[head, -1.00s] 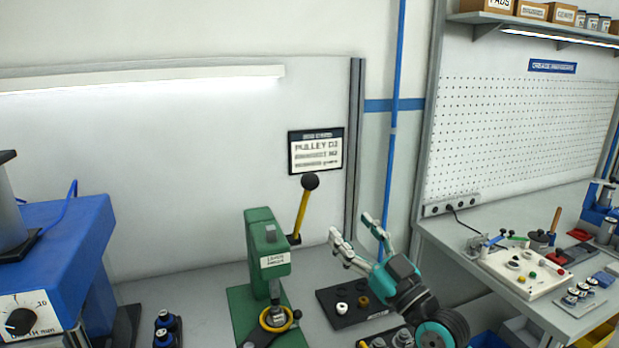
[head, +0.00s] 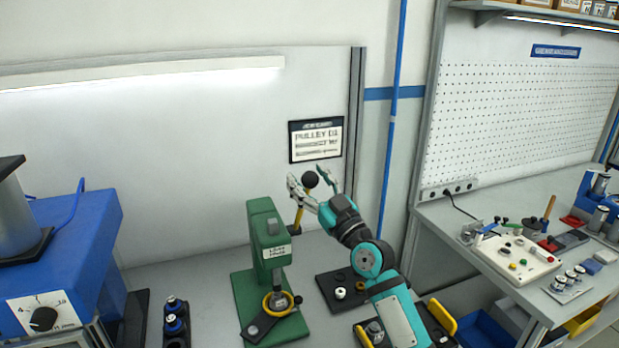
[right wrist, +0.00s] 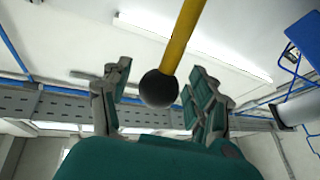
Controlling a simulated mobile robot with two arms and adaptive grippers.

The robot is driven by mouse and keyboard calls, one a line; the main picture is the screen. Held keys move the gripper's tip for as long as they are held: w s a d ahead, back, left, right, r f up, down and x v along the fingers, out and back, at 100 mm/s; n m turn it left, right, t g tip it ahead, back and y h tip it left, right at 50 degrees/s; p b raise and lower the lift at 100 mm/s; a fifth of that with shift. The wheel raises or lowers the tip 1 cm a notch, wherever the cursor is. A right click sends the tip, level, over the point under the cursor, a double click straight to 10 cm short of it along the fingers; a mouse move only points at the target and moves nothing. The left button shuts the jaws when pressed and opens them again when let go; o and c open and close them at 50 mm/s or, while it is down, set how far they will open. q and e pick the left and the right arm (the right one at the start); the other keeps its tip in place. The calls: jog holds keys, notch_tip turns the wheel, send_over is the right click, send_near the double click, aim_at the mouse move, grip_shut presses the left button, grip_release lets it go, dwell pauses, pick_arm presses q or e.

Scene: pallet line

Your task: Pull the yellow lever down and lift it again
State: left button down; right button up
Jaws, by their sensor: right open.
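The yellow lever (head: 299,214) stands up from the side of the green press (head: 267,246), tilted slightly right, with a black ball knob (head: 310,179) on top. My right gripper (head: 317,182) is open, with its fingers on either side of the knob. In the right wrist view the lever (right wrist: 185,35) comes in from the top and its black knob (right wrist: 158,88) lies between the open fingers of my gripper (right wrist: 160,98). I cannot tell whether a finger touches the knob. A yellow ring (head: 278,301) sits at the press's base. My left gripper is out of view.
A blue machine (head: 75,235) with a dial stands at the left. A black tray (head: 330,294) lies right of the press. A wall sign (head: 316,139) hangs behind. A side bench (head: 500,205) stands at the right.

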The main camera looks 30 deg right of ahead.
jog(key=shift+c, duration=0.3)
grip_shut()
jog(key=shift+w+r, duration=0.1)
jog(key=shift+w, duration=0.05)
dwell(0.9)
